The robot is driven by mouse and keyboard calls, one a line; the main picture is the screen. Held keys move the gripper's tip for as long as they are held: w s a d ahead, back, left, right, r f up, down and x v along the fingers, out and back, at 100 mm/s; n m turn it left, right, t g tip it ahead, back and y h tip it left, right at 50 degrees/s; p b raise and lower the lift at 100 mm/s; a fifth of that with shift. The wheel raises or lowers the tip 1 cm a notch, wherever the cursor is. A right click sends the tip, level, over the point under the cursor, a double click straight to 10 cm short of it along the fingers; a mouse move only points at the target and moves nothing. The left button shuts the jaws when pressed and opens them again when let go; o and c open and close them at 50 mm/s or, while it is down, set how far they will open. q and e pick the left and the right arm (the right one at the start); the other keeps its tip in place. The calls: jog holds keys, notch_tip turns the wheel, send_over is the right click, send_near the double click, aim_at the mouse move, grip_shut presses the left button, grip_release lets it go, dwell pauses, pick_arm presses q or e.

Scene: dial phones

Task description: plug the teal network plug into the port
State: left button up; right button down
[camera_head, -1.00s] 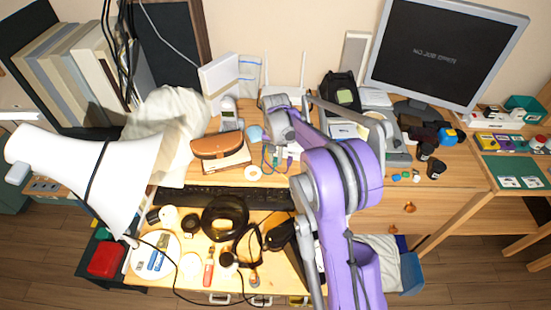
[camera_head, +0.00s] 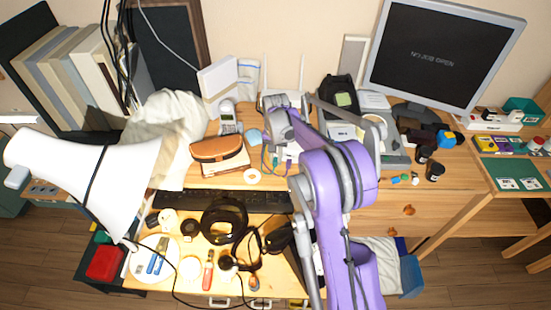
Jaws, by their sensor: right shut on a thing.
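My right gripper (camera_head: 280,156) reaches down over the middle of the desk, just in front of the white router (camera_head: 269,101). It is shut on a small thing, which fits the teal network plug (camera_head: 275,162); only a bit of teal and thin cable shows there. The purple arm hides much of this spot. The port's opening cannot be made out, and I cannot tell whether the plug touches it. My left gripper is not in view.
A cordless phone (camera_head: 229,118) and brown case (camera_head: 216,148) stand left of the gripper. A black pouch (camera_head: 338,90) and a desk phone (camera_head: 392,150) stand right. A monitor (camera_head: 443,50) is behind. The pull-out shelf holds a keyboard (camera_head: 180,198) and headphones (camera_head: 224,218).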

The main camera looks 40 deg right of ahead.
jog(key=c, duration=0.7)
grip_release()
jog(key=shift+d, duration=0.1)
notch_tip(320, 180, up, 11)
jog(key=s+a+r+n+t+p, duration=0.1)
jog(key=s+a+r+n, duration=0.1)
jog(key=s+a, duration=0.4)
jog(key=s+a+r+n+t+p, duration=0.2)
jog(key=s+a+r+n, duration=0.15)
jog(key=a, duration=0.45)
jog(key=s+a+f+n+t, duration=0.1)
jog(key=s+a+f+n, duration=0.1)
jog(key=s+a, duration=0.2)
jog(key=s+a+f+n+t+p, duration=0.1)
jog(key=s+a, duration=0.4)
jog(key=s, duration=0.5)
notch_tip(320, 180, down, 2)
jog(key=shift+s+a+f+n, duration=0.15)
jog(key=shift+a+n, duration=0.15)
jog(key=shift+n, duration=0.55)
